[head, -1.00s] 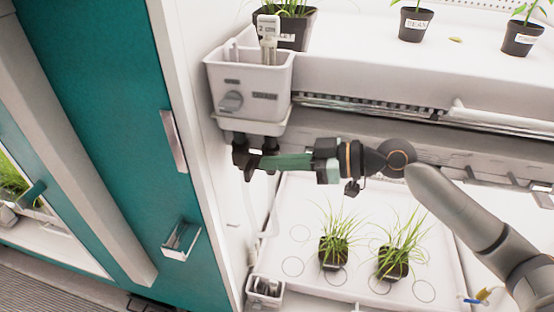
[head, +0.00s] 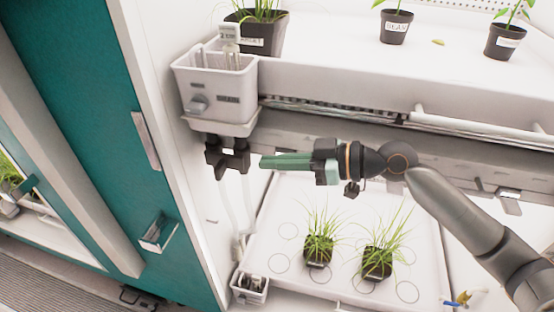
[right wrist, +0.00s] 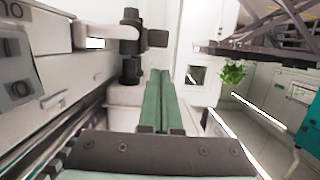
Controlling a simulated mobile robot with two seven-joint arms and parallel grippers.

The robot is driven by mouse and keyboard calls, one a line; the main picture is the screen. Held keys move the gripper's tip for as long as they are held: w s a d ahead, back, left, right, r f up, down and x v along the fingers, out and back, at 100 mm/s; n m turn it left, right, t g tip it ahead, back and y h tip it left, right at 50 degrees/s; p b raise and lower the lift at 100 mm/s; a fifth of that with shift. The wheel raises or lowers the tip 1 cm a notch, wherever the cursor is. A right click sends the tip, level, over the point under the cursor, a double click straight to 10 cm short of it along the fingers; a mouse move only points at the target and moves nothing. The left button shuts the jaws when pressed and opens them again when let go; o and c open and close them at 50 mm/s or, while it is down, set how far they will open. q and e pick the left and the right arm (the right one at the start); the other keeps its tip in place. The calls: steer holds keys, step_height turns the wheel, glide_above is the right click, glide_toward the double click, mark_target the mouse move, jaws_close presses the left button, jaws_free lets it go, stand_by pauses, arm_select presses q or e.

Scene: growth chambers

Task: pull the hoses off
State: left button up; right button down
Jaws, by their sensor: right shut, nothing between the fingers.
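Two pale hoses (head: 223,205) (head: 248,205) hang side by side from black couplings (head: 228,157) under a grey-white reservoir box (head: 215,95). They run down to a small white box (head: 249,288); whether they are seated in the couplings I cannot tell. My right gripper (head: 263,161) points left with its green fingers shut and empty. Its tips are just right of the couplings, with a small gap. In the right wrist view the shut fingers (right wrist: 157,100) point toward a black fitting (right wrist: 130,60), probably one of the couplings. My left gripper is not in view.
A white tray (head: 290,222) with two potted grass plants (head: 319,250) (head: 378,262) lies below my right arm. A shelf (head: 350,75) with potted plants is above. A teal door (head: 85,130) with metal handles stands at left.

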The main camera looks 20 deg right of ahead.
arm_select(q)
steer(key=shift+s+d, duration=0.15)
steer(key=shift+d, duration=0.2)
arm_select(e)
steer(key=shift+s+d+r, duration=0.1)
steer(key=shift+s+d, duration=0.05)
steer(key=shift+d, duration=0.05)
steer(key=s+a+f+m+g+h, duration=0.1)
steer(key=s+f+m+h, duration=0.15)
steer(key=s+f, duration=0.45)
steer(key=s+a+f+m+g+h, duration=0.1)
steer(key=s+f+h, duration=0.25)
steer(key=f, duration=0.75)
steer(key=s+d+f+m+g+h, duration=0.1)
steer(key=s+d+f+m+h, duration=0.25)
steer(key=s, duration=0.25)
steer(key=s+d+f+m+g+h, duration=0.2)
steer(key=s+d+f+h, duration=0.1)
steer(key=s+d, duration=0.3)
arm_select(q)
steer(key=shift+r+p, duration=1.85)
arm_select(e)
steer(key=w+a+f+t+y, duration=0.2)
steer(key=w+a+f+t, duration=0.1)
steer(key=a+f+t, duration=0.2)
steer(key=shift+w+f+t, duration=0.35)
steer(key=shift+f+t, duration=0.05)
steer(key=shift+f, duration=0.95)
steer(key=c, duration=1.6)
jaws_free()
